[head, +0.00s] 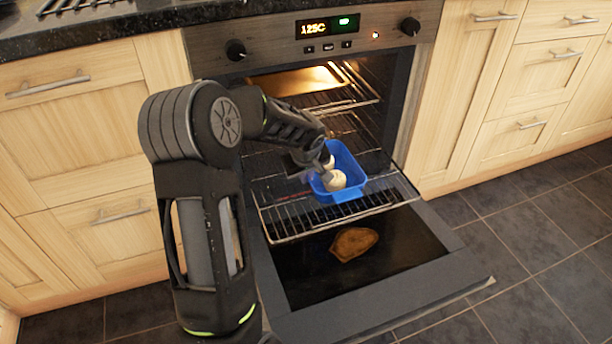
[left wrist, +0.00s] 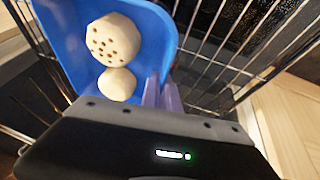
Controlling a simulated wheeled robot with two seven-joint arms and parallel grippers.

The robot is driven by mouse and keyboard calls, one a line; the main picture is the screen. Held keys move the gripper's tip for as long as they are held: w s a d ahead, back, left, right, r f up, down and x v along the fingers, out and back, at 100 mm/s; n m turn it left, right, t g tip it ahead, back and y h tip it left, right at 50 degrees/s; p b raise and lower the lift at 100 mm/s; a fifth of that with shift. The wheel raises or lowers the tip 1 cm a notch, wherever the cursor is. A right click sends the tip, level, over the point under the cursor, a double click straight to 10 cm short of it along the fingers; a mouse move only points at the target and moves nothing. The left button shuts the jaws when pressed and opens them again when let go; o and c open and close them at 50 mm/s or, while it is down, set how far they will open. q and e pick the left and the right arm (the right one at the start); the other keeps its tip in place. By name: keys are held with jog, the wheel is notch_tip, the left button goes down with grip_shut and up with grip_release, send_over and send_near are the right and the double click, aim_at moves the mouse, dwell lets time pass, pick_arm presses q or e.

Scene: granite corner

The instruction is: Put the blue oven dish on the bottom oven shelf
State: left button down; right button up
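The blue oven dish (head: 349,163) is over the front of the lower wire oven shelf (head: 290,222), which is pulled out above the open door. Whether the dish rests fully on the wires is hard to tell. Two pale round lumps lie in the dish; the dotted one (left wrist: 113,40) and the plain one (left wrist: 117,84) show in the left wrist view. My left gripper (head: 312,175) is at the dish's near left wall. In the left wrist view its fingers (left wrist: 162,93) close on the rim of the dish (left wrist: 167,45). My right gripper is not in view.
The oven door (head: 375,305) is folded down, with a flat brown patch (head: 353,243) on its inner face. An upper wire shelf (head: 345,98) and a tray (head: 300,80) are inside the oven. Wooden cupboards (head: 90,165) flank it. Dark floor tiles at right are clear.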

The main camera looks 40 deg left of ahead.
pick_arm(q)
jog(key=c, duration=1.6)
grip_release()
jog(key=shift+r, duration=0.1)
jog(key=shift+r+p, duration=0.2)
jog(key=shift+p, duration=0.2)
jog(key=shift+p+v, duration=1.7)
jog(key=shift+v, duration=4.15)
jog(key=shift+s, duration=0.1)
